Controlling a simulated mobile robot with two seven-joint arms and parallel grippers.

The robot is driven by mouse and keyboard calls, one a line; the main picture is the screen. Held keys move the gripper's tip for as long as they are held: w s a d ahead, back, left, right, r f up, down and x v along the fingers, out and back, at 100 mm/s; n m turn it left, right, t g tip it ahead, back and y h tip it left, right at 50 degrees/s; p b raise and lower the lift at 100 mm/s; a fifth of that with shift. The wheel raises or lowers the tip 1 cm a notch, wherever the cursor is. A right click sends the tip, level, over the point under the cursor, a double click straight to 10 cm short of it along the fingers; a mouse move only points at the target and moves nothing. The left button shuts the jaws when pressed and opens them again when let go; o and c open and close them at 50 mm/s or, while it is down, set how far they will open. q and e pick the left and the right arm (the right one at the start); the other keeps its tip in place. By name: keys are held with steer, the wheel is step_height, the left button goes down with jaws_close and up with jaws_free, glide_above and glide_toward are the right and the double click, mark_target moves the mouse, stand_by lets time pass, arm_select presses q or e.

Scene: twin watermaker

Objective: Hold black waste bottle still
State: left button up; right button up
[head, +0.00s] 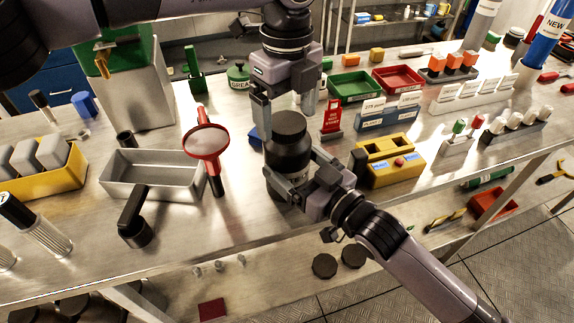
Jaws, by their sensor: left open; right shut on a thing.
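The black waste bottle (287,153) stands upright on the metal bench, near its front edge, with a wide black cap (289,125) on top. My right gripper (281,183) comes from the lower right and is shut on the lower body of the bottle. My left gripper (283,112) points down from above, with its open fingers around or just above the cap. I cannot tell whether they touch it. The far side and base of the bottle are partly hidden by my grippers.
A red-rimmed magnifier (206,143) and a grey tray (152,188) stand left of the bottle. A yellow device (393,173) is close on the right. A red tag stand (332,121) is behind. The bench's front edge is just below the bottle.

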arm_select(q)
steer(key=shift+f, duration=0.35)
steer(key=c, duration=1.1)
